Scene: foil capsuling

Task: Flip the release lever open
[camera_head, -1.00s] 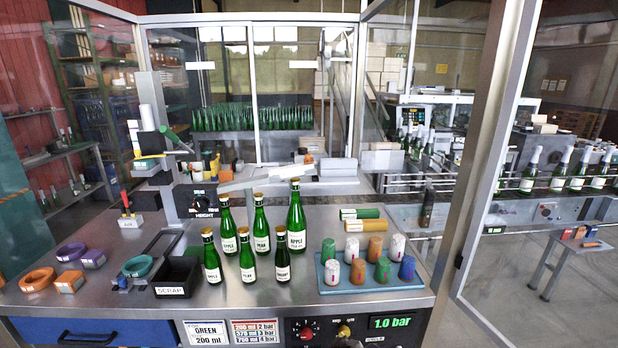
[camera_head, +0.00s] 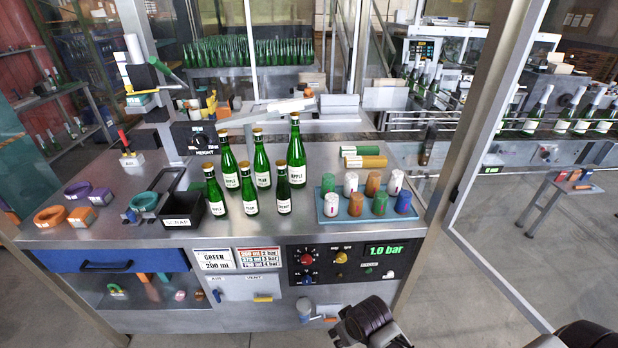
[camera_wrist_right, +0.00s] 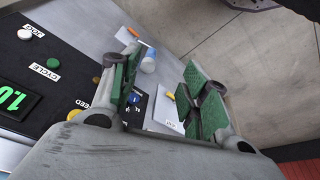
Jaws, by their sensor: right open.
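No part is labelled as the release lever in a way I can read. A green lever (camera_head: 166,69) sticks out from the black head of the capsuling machine (camera_head: 142,78) at the back left, and a red-handled lever (camera_head: 124,139) stands on a small labelled block at the left. My right gripper (camera_wrist_right: 161,84) is open and empty in the right wrist view, its green-padded fingers apart beside the front control panel (camera_wrist_right: 50,85). In the head view my right gripper (camera_head: 368,322) is low at the bottom, in front of the bench. My left gripper is out of view.
Green bottles (camera_head: 262,165) stand mid-bench, beside a blue tray (camera_head: 345,215) of coloured capsules and a black scrap bin (camera_head: 185,210). The panel under the bench edge has a red knob (camera_head: 307,257) and a yellow valve handle (camera_head: 263,298). A glass-door frame (camera_head: 460,170) stands right.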

